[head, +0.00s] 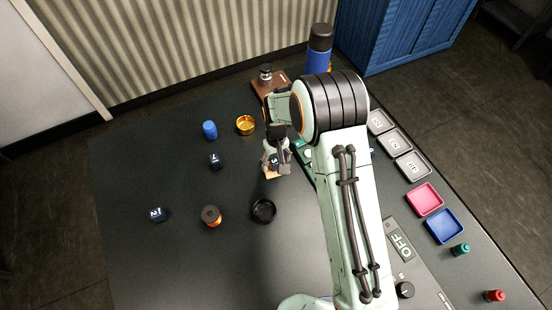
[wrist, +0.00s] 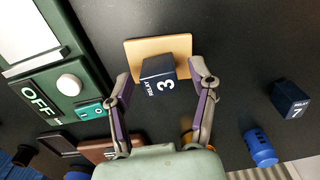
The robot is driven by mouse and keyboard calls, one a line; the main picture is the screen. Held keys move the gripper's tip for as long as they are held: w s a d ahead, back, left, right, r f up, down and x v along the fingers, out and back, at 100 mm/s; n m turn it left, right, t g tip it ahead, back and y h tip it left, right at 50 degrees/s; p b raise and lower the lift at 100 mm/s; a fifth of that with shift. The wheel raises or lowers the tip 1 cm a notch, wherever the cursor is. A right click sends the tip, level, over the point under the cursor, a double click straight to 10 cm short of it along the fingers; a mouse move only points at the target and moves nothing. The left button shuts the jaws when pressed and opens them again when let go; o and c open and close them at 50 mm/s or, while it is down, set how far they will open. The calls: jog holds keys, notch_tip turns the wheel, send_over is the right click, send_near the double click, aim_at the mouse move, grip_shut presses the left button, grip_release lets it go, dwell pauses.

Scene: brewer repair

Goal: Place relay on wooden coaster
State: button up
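A dark blue relay marked 3 (wrist: 165,80) is at the tan wooden coaster (wrist: 135,50), covering its near part in the wrist view. It seems to rest on the coaster, but its underside is hidden. My gripper (wrist: 161,72) has its two fingers spread, one on either side of the relay, with a small gap visible on the left. In the head view my gripper (head: 277,155) is over the coaster (head: 271,177) and partly hides the relay.
Relay 7 (wrist: 290,100) and a blue cylinder (wrist: 260,148) stand nearby. A gold cup (head: 245,124), an orange spool (head: 211,216), a black dish (head: 264,210) and another relay (head: 159,214) are on the table. A green panel marked OFF (wrist: 75,75) lies left in the wrist view.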

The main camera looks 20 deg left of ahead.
aim_at(276, 161)
notch_tip(276, 161, up, 12)
jog(key=shift+r, duration=0.2)
dwell(0.4)
jog(key=s+d+r+m, duration=0.2)
jog(key=s+d+r, duration=0.25)
jog(key=d, duration=0.35)
jog(key=s+d+r+m, duration=0.2)
jog(key=s+d+r, duration=0.2)
jog(key=d+r, duration=0.25)
jog(key=s+d+m, duration=0.3)
jog(key=s+d, duration=0.4)
jog(key=s, duration=0.6)
jog(key=shift+s+f+m+y, duration=0.3)
jog(key=shift+m+y, duration=0.1)
